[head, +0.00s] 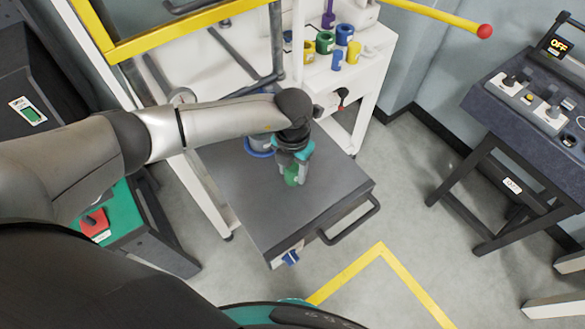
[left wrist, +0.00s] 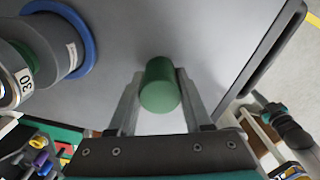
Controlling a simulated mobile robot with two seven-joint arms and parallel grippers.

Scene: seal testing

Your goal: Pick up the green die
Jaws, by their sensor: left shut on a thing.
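The green die (left wrist: 160,86) is a green cylinder between the two fingers of my left gripper (left wrist: 160,105) in the left wrist view. The fingers touch it on both sides, so the gripper is shut on it. In the head view the green die (head: 292,176) shows low between the fingers of my left gripper (head: 291,168), over the dark grey tabletop (head: 235,200). I cannot tell whether the die touches the top. My right gripper is not in view.
A blue-rimmed cylindrical part (head: 258,150) labelled 30 stands on the grey top behind my gripper. A white shelf behind holds a green ring (head: 325,42), a blue ring (head: 345,33) and other small parts. A dark control desk (head: 530,100) stands right. The grey top's front is clear.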

